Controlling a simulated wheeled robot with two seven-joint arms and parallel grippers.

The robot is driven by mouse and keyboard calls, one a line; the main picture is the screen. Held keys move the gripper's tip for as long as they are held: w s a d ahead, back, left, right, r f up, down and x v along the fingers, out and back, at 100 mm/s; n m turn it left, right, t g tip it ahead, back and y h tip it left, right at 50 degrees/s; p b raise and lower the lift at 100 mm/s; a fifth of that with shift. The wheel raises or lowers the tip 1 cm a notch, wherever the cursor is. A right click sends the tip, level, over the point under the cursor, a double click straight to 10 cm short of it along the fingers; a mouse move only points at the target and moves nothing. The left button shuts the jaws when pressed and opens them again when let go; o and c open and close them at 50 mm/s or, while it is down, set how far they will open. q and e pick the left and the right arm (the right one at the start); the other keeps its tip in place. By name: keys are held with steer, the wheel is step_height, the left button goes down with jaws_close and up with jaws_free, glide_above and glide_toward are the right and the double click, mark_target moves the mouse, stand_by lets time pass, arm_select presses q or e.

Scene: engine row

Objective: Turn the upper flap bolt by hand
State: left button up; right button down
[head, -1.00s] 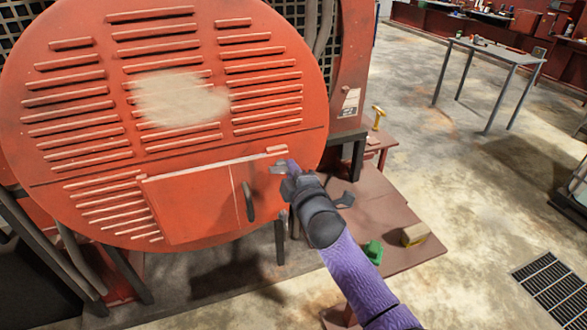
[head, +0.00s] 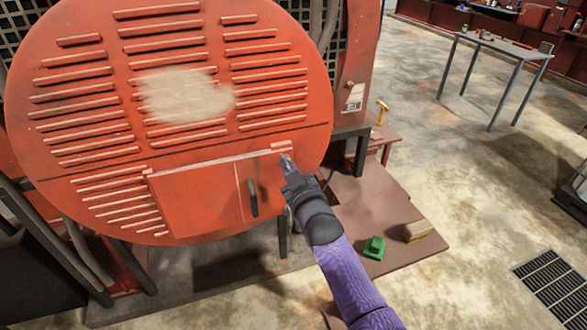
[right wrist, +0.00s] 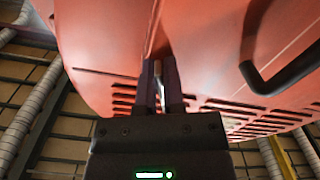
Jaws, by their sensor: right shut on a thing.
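The flap (head: 200,197) is an orange-red panel low on the big round louvred cover, with a dark handle (head: 252,197) near its right side. The upper flap bolt (head: 286,161) is a small metal piece at the flap's upper right, largely hidden by my gripper. My right gripper (head: 288,167) is at this corner and shut on the bolt. In the right wrist view the grey metal bolt (right wrist: 161,82) shows between the two dark fingers (right wrist: 162,98), close to the red surface. The handle also shows there as a dark bent bar (right wrist: 282,75). My left gripper is not in view.
The round red cover (head: 100,120) fills the left. A low brown bench (head: 385,205) stands right of it with a green object (head: 374,247) and a tan block (head: 417,230). A yellow-handled tool (head: 382,110) stands behind.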

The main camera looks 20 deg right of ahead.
steer(key=shift+a+r+m+p, duration=0.1)
steer(key=shift+a+m+p, duration=0.1)
steer(key=shift+m, duration=0.9)
steer(key=shift+a+r+m+p, duration=0.1)
steer(key=shift+a+m, duration=0.05)
steer(key=shift+m, duration=0.95)
steer(key=shift+w, duration=0.1)
steer(key=c, duration=0.7)
jaws_free()
steer(key=shift+r, duration=0.1)
steer(key=shift+c, duration=0.2)
steer(key=shift+s, duration=0.2)
steer(key=s+p, duration=0.1)
steer(key=s, duration=0.8)
steer(key=shift+s+d+p, duration=0.2)
steer(key=shift+s+p, duration=0.15)
steer(key=shift+s, duration=0.05)
